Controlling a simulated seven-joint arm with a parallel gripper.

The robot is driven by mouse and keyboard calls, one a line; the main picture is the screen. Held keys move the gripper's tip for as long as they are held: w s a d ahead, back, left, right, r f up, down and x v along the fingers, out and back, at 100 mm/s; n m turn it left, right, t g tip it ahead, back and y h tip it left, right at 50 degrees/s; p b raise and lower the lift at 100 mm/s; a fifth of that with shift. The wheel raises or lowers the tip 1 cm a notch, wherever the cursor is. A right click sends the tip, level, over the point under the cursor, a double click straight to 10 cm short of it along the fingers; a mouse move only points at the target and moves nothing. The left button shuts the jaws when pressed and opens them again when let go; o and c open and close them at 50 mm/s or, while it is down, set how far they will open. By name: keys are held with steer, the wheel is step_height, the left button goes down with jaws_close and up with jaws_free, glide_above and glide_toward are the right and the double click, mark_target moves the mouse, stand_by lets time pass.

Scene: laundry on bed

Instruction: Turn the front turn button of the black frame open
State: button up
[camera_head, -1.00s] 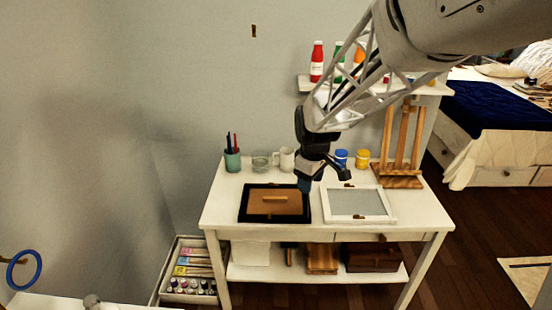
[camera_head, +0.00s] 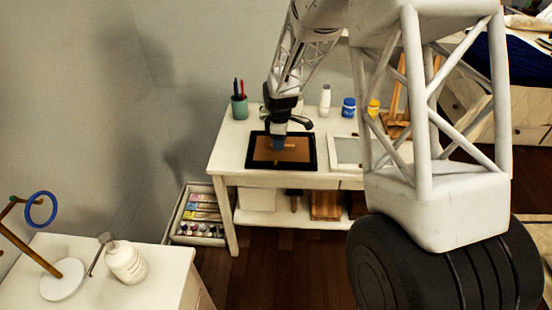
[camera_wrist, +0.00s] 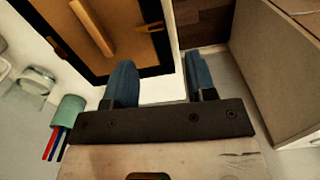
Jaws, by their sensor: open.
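The black frame (camera_head: 250,155) lies flat on the white table, with a brown backing board (camera_head: 296,153) inside it. In the wrist view, the front turn button (camera_wrist: 150,28) is a small brass-coloured piece set across the front edge of the black frame (camera_wrist: 156,58), its inner end reaching the board's edge. A wooden bar (camera_wrist: 92,28) lies on the board. My gripper (camera_head: 278,146) is over the frame in the head view, hiding part of the board. In the wrist view my gripper (camera_wrist: 159,62) is open and empty, its blue fingers apart from the button.
A white frame (camera_head: 347,152) lies to the right on the table (camera_head: 228,150). A green pencil cup (camera_head: 239,107), jars and an easel (camera_head: 397,122) stand behind. An open box of paints (camera_head: 198,212) is on the floor. A white bottle (camera_head: 126,262) stands on a nearer surface.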

mark_target(276, 161)
steer(key=shift+w+a+f+n, duration=0.15)
steer(key=shift+w+a+f, duration=0.15)
steer(key=shift+f, duration=0.25)
steer(key=shift+w+a+f+n, duration=0.2)
steer(key=shift+a+f, duration=0.15)
steer(key=shift+f, duration=0.15)
steer(key=shift+f, duration=0.15)
steer(key=shift+f, duration=3.75)
steer(key=c, duration=0.9)
